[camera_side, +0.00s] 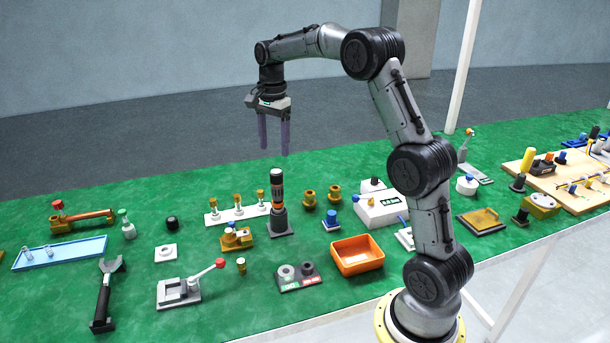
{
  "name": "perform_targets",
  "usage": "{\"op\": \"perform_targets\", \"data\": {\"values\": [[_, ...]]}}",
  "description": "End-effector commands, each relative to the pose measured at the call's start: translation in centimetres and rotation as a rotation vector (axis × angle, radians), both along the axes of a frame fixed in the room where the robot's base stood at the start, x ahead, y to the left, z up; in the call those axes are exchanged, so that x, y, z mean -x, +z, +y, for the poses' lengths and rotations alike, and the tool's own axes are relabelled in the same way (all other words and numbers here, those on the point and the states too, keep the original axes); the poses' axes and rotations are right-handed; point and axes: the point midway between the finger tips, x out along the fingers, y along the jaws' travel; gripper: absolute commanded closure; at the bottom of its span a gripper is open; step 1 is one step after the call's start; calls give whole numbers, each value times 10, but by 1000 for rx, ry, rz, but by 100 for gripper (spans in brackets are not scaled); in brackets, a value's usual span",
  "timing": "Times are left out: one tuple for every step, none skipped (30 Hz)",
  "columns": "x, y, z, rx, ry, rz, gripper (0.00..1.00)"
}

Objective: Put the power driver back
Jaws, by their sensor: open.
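The power driver (277,190), a black upright cylinder with orange-brown bands and a pale ring near its top, stands in a dark grey holder (281,226) on the green table. My gripper (275,150) hangs in the air just above the driver's top, with its two purple fingers pointing down. The fingers are apart with nothing between them. In this view the gripper looks clear of the driver, with a small gap between the fingertips and its top.
A white rack (236,214) with several brass-and-white pieces lies left of the holder. An orange bin (357,255) and a grey two-hole block (299,279) sit in front. Green table (60,310) shows between the items.

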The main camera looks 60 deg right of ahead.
Motion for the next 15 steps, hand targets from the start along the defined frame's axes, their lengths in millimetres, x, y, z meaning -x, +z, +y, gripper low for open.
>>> {"op": "perform_targets", "data": {"values": [[7,12,13,9,59,-19,27],[12,19,22,17,105,-31,27],[20,29,35,28,175,-48,27],[27,36,46,37,233,-62,27],[36,43,57,48,295,-77,27],[48,51,71,62,379,-97,27],[57,55,82,74,441,-110,27],[67,60,92,86,504,-123,27],[80,65,105,102,587,-142,27],[91,68,114,116,647,-156,27],[101,70,123,129,709,-170,27],[116,72,134,149,791,-188,27],[127,72,142,163,853,-199,27],[138,73,150,180,914,-213,27],[154,71,159,200,995,-229,27]]}}
